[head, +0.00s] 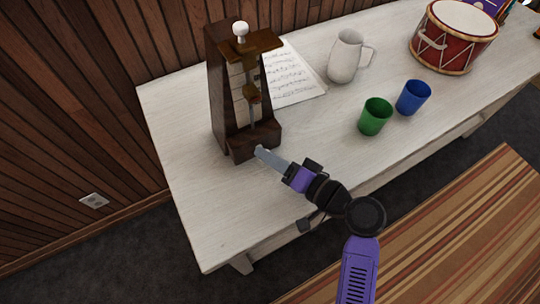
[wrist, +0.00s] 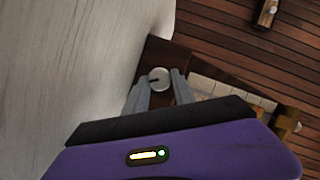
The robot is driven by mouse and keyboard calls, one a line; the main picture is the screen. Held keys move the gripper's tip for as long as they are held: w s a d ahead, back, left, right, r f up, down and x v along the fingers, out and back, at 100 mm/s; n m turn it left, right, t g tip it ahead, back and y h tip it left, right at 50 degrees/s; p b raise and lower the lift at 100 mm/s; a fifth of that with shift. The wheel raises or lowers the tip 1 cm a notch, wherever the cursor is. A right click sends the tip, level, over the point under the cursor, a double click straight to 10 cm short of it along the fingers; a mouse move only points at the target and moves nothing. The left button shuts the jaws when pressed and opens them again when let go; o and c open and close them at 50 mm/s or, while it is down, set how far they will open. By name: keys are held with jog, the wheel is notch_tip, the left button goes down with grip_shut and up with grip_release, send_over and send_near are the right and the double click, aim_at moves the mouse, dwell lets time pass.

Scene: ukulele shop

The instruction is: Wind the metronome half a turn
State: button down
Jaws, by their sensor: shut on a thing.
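The metronome (head: 222,85) is a tall dark wooden case standing upright on the white table, with a pale scale, a pendulum rod with a brass weight (head: 250,92) and a white knob (head: 240,30) on top. My gripper (head: 260,151) reaches in at the low front of its base. In the wrist view my gripper (wrist: 162,88) has its two grey fingers on either side of a small round pale winding knob (wrist: 159,77) on the dark wood, and is shut on it. In the head view the fingers hide this knob. The metronome's wood (wrist: 165,52) also shows in the wrist view.
Sheet music (head: 291,74) lies behind the metronome on the white table (head: 195,215). A pale pitcher (head: 345,57), a green cup (head: 375,116), a blue cup (head: 413,97) and a red drum (head: 452,38) stand to the right. The table's front left is clear. A striped bench (head: 440,240) is in front.

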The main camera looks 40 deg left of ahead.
jog(key=c, duration=1.1)
grip_release()
jog(key=shift+s+d+r+b, duration=0.1)
jog(key=shift+d+r, duration=0.15)
jog(key=shift+d, duration=1.05)
jog(key=shift+s+d+r+b, duration=0.1)
jog(key=shift+d+r, duration=0.15)
jog(key=shift+d, duration=1)
jog(key=shift+d+r+b, duration=0.1)
jog(key=shift+d+r, duration=0.15)
jog(key=shift+d, duration=1.05)
